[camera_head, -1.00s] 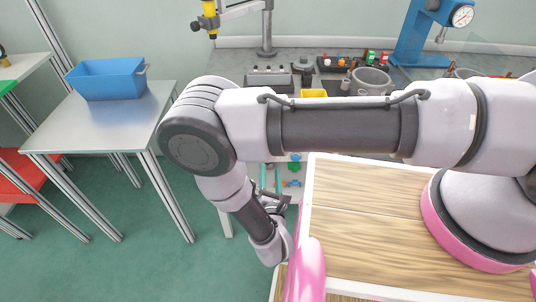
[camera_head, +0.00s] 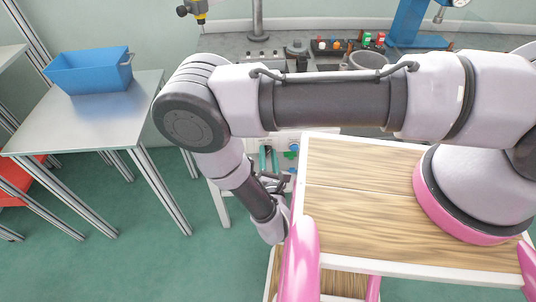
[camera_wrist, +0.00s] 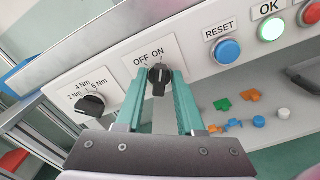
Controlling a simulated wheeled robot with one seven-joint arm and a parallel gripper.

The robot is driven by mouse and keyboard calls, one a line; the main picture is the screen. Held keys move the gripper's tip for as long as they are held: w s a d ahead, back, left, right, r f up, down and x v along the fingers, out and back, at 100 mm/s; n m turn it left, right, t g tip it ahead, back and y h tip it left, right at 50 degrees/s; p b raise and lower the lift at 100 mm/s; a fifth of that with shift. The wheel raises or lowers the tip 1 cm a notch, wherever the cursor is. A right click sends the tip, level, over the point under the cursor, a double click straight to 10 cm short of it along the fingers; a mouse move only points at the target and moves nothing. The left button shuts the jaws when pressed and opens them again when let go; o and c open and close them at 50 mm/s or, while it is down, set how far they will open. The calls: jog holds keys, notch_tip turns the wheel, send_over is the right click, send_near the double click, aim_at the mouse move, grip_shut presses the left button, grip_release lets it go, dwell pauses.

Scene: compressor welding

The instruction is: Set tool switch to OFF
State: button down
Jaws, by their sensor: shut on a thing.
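The tool switch (camera_wrist: 159,78) is a black rotary knob on a white plate labelled OFF and ON, mounted on a light panel. It shows in the wrist view, with its light mark pointing up, roughly toward the ON side; its exact angle is hard to tell. My gripper (camera_wrist: 159,82) has its two teal fingers on either side of the knob, shut on it. In the head view my gripper (camera_head: 274,182) is small, at the front of the workbench, and the switch cannot be made out there.
Left of the switch is a black torque knob (camera_wrist: 90,104) marked in Nm. To its right are a blue RESET button (camera_wrist: 227,51) and a green-white OK button (camera_wrist: 271,29). Small orange, green and blue parts lie below. A blue bin (camera_head: 90,72) stands on the left metal table (camera_head: 85,118).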

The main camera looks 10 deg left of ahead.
jog(key=shift+n, duration=0.3)
jog(key=n, duration=0.5)
jog(key=shift+s+a, duration=0.15)
jog(key=n, duration=0.6)
jog(key=shift+a, duration=0.1)
dwell(0.4)
jog(key=c, duration=0.8)
grip_release()
jog(key=v, duration=1)
jog(key=shift+s, duration=0.4)
